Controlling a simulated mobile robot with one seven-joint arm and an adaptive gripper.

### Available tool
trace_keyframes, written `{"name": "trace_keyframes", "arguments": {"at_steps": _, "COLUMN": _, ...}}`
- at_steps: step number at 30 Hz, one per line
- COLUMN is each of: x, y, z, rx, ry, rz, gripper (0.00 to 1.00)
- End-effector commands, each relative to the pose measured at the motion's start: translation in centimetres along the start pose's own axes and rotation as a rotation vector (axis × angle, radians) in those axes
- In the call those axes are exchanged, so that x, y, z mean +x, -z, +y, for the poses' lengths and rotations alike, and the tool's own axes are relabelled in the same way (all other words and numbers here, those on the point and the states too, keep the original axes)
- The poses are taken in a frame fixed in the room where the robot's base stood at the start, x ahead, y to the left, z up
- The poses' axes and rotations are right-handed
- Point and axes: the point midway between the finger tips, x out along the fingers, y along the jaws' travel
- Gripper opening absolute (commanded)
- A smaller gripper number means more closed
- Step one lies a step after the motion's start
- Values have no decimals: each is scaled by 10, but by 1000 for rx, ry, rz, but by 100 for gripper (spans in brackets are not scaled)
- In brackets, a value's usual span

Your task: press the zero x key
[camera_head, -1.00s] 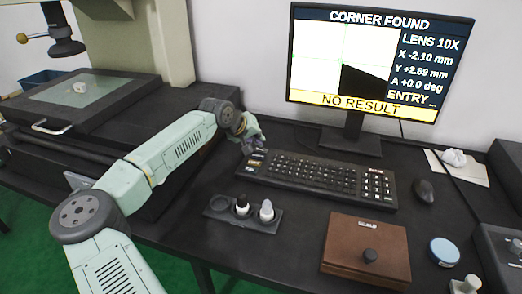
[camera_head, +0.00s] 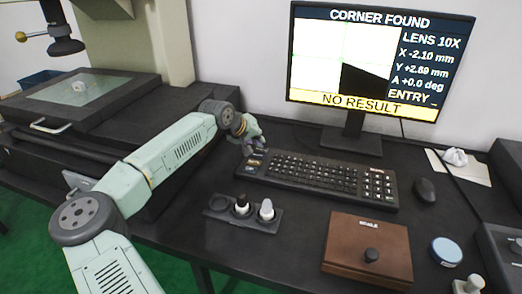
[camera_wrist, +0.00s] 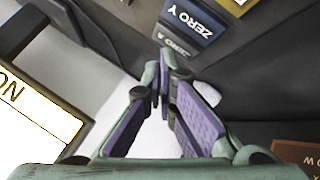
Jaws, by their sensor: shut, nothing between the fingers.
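The black keyboard (camera_head: 318,175) lies on the bench below the monitor. My gripper (camera_head: 252,151) is over its back left corner, with the fingers pointing down at the keys there. In the wrist view the fingertips (camera_wrist: 168,62) are together, with nothing between them. Just beyond the tips is the dark grey zero x key (camera_wrist: 176,41), partly hidden by them, with only part of its label legible. The blue-grey ZERO Y key (camera_wrist: 190,20) is beside it, farther from the tips. I cannot tell whether the tips touch the zero x key.
The monitor (camera_head: 362,104) reads CORNER FOUND and NO RESULT. A holder (camera_head: 219,207) with small bottles stands in front of the keyboard. A brown wooden box (camera_head: 368,248), a mouse (camera_head: 425,190) and a blue round tin (camera_head: 446,250) are to the right. A measuring stage (camera_head: 120,92) is at left.

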Motion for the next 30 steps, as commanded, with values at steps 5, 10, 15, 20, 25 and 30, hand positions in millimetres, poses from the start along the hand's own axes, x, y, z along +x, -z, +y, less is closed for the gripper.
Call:
{"name": "trace_keyframes", "arguments": {"at_steps": 5, "x": 1, "y": -1, "z": -1, "rx": 0, "ry": 0, "rz": 0, "gripper": 0}}
{"name": "trace_keyframes", "arguments": {"at_steps": 10, "x": 2, "y": -2, "z": -2, "rx": 0, "ry": 0, "rz": 0, "gripper": 0}}
{"name": "trace_keyframes", "arguments": {"at_steps": 15, "x": 4, "y": -3, "z": -3, "rx": 0, "ry": 0, "rz": 0, "gripper": 0}}
{"name": "trace_keyframes", "arguments": {"at_steps": 20, "x": 6, "y": -4, "z": -4, "rx": -1, "ry": 0, "rz": -1, "gripper": 0}}
{"name": "trace_keyframes", "arguments": {"at_steps": 25, "x": 8, "y": -6, "z": -6, "rx": -2, "ry": 0, "rz": -2, "gripper": 0}}
{"name": "trace_keyframes", "arguments": {"at_steps": 30, "x": 10, "y": -8, "z": -7, "rx": -3, "ry": 0, "rz": -4, "gripper": 0}}
